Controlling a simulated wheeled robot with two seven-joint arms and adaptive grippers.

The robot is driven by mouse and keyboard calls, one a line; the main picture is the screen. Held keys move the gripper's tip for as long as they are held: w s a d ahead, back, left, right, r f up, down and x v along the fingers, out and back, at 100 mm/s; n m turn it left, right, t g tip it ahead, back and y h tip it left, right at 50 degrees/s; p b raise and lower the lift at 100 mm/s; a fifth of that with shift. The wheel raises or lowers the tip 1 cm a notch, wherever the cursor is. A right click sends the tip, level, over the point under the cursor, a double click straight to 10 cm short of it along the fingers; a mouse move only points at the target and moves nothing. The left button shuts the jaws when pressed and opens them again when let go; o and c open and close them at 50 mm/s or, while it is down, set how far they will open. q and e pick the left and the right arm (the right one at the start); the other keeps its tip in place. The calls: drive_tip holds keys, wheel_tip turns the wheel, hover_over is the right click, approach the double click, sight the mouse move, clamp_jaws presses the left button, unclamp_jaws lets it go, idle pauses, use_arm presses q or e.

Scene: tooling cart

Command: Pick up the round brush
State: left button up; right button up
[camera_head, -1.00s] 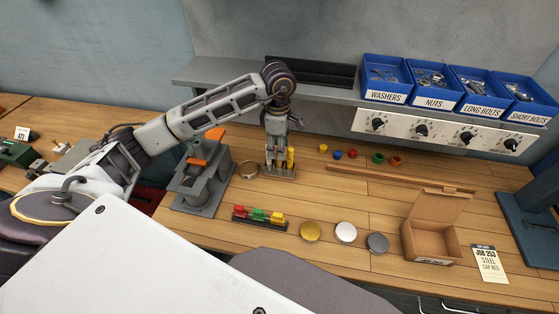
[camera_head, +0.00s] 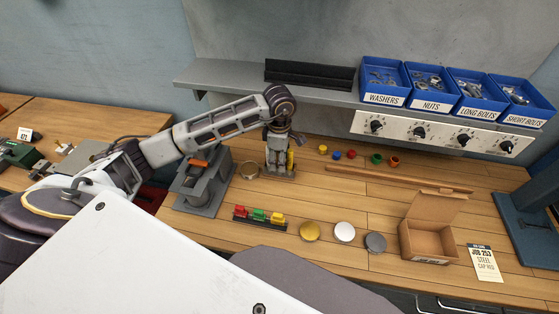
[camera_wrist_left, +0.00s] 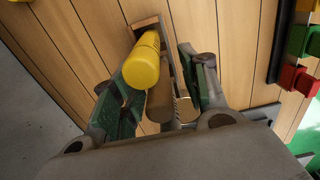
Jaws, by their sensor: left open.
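My left gripper (camera_head: 277,152) points down over a small tool stand (camera_head: 279,173) on the bench; its fingers (camera_wrist_left: 157,85) are open in the left wrist view. A yellow cylinder (camera_head: 291,158) stands in the stand, and its round end (camera_wrist_left: 142,68) shows large between the fingers. A tan cylindrical handle (camera_wrist_left: 160,102) also lies between them, nearer the palm. It may be the round brush, but no bristles show, so I cannot tell. A thin ridged part (camera_wrist_left: 186,110) shows beside it. Contact with the fingers is not clear. My right gripper is out of view.
A rack of coloured blocks (camera_head: 259,218), several discs and an open cardboard box (camera_head: 428,240) lie in front and right. A shelf (camera_head: 230,82) runs behind.

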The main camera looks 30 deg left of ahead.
use_arm(q)
drive_tip(key=shift+f, duration=0.1)
idle(0.4)
clamp_jaws()
idle(0.3)
wheel_tip(320, 180, up, 18)
drive_tip(key=b, duration=0.2)
idle(0.8)
idle(0.5)
